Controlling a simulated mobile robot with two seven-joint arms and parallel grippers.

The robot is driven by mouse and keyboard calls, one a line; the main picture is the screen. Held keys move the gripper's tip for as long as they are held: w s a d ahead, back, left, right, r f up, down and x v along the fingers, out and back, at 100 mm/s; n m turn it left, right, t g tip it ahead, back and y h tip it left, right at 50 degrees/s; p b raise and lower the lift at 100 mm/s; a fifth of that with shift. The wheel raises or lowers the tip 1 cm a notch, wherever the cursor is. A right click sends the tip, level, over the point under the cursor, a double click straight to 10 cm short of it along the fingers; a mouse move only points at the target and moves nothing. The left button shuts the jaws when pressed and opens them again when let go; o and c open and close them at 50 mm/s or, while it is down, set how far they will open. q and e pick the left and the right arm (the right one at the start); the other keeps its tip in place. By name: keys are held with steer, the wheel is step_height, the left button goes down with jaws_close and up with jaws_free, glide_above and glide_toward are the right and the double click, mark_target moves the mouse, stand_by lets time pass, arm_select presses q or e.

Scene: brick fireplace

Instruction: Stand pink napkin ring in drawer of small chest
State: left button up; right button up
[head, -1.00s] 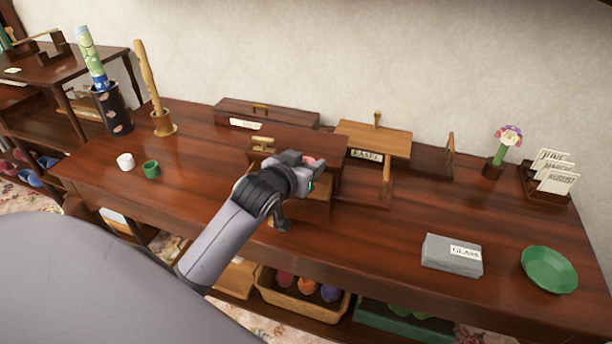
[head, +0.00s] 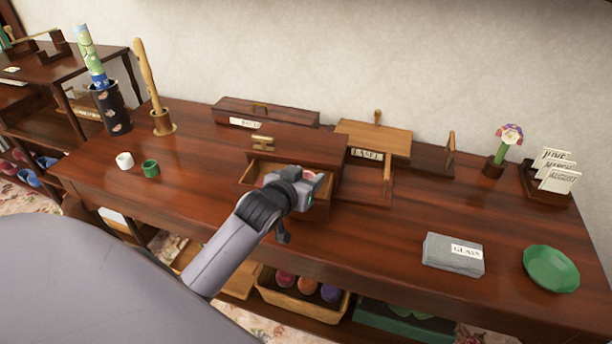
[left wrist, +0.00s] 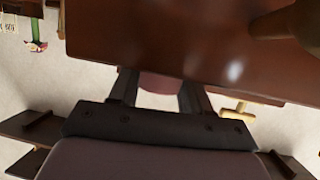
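The pink napkin ring (left wrist: 160,84) shows dimly between my left fingers in the left wrist view, partly hidden by them. My left gripper (head: 300,180) is shut on it in the head view, over the front of the small chest. The small chest (head: 305,147) is dark wood with a brass handle on top. Its drawer (head: 256,171) is pulled out; my gripper and wrist cover its right part. I cannot tell whether the ring touches the drawer floor. My right gripper is not in view.
A white ring (head: 124,160) and a green ring (head: 150,168) stand to the left. Wooden boxes (head: 265,110) stand behind the chest. A grey block (head: 453,255) and a green plate (head: 551,268) are at right. The tabletop between is clear.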

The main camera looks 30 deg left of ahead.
arm_select(q)
steer(key=o, duration=0.4)
steer(key=shift+r, duration=0.65)
steer(key=v, duration=1.2)
steer(key=s+d+f, duration=0.1)
steer(key=f, duration=0.3)
steer(key=s+d+f+m+g+h, duration=0.1)
steer(key=s+d+f, duration=0.1)
steer(key=f, duration=0.2)
steer(key=s+d+f+m+h, duration=0.1)
steer(key=s+d+f, duration=0.1)
steer(key=f, duration=0.3)
steer(key=shift+g+p, duration=0.35)
steer(key=shift+g, duration=0.05)
steer(key=s+d+f, duration=0.1)
steer(key=s+f, duration=0.1)
steer(key=f, duration=0.1)
steer(key=s+d+f+m+g+h, duration=0.1)
steer(key=s+d+f, duration=0.1)
steer(key=s+f, duration=0.1)
steer(key=s+d+f+h, duration=0.1)
steer(key=s+f, duration=0.2)
steer(key=shift+s+d+m+g, duration=0.1)
steer(key=shift+d+m+g, duration=0.2)
steer(key=shift+d+m, duration=0.1)
